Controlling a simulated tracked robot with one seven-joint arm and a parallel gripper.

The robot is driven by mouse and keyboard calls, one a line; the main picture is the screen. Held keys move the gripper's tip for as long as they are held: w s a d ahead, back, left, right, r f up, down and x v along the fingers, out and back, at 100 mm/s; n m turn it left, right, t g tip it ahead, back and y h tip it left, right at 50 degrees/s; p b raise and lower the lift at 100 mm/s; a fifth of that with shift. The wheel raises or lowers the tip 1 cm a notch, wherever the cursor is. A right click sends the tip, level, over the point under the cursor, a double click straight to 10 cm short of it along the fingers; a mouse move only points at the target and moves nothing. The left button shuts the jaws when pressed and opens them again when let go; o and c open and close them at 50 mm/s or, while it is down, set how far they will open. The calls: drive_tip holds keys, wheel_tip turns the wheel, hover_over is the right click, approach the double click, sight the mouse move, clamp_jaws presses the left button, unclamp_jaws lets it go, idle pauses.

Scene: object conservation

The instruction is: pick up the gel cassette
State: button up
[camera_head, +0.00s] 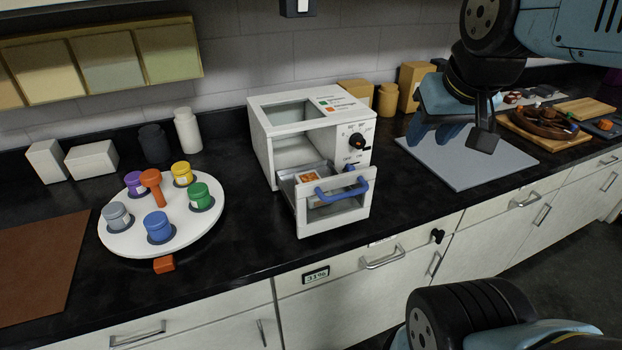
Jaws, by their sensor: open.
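A small flat item with an orange face and pale edge (308,177), which looks like the gel cassette, lies in the pulled-out drawer (333,212) of a white box-shaped appliance (312,135). The drawer's front wall and blue handle stand in front of it, and its lower side is hidden. My gripper (456,137) is at the upper right, above a grey-blue mat (475,172). It is open, with nothing seen between its fingers, and well apart from the drawer, to its right.
A white round turntable (140,243) with several coloured jars stands at the left. White and dark containers (187,130) stand behind it. Brown boxes and a jar (388,99) stand right of the appliance. Wooden trays with small items (541,127) lie far right. Black counter between turntable and appliance is clear.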

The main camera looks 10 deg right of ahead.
drive_tip(key=shift+o, duration=1.2)
drive_tip(key=shift+w, duration=0.1)
drive_tip(key=o, duration=0.7)
drive_tip(key=w+a, duration=0.2)
drive_tip(key=w, duration=0.1)
drive_tip(key=w+a+f+n+g, duration=0.1)
drive_tip(key=w+a, duration=0.1)
drive_tip(key=w+a+g, duration=0.1)
drive_tip(key=w+a, duration=0.1)
drive_tip(key=w, duration=0.1)
drive_tip(key=shift+w+f, duration=0.25)
drive_tip(key=shift+w, duration=0.1)
drive_tip(key=w+a+f+n+g, duration=0.2)
drive_tip(key=w+a+f+g, duration=0.2)
drive_tip(key=w+a+f, duration=0.6)
drive_tip(key=f, duration=1.1)
drive_tip(key=shift+s+a+f, duration=0.1)
drive_tip(key=shift+s+a, duration=0.25)
drive_tip(key=shift+s, duration=0.05)
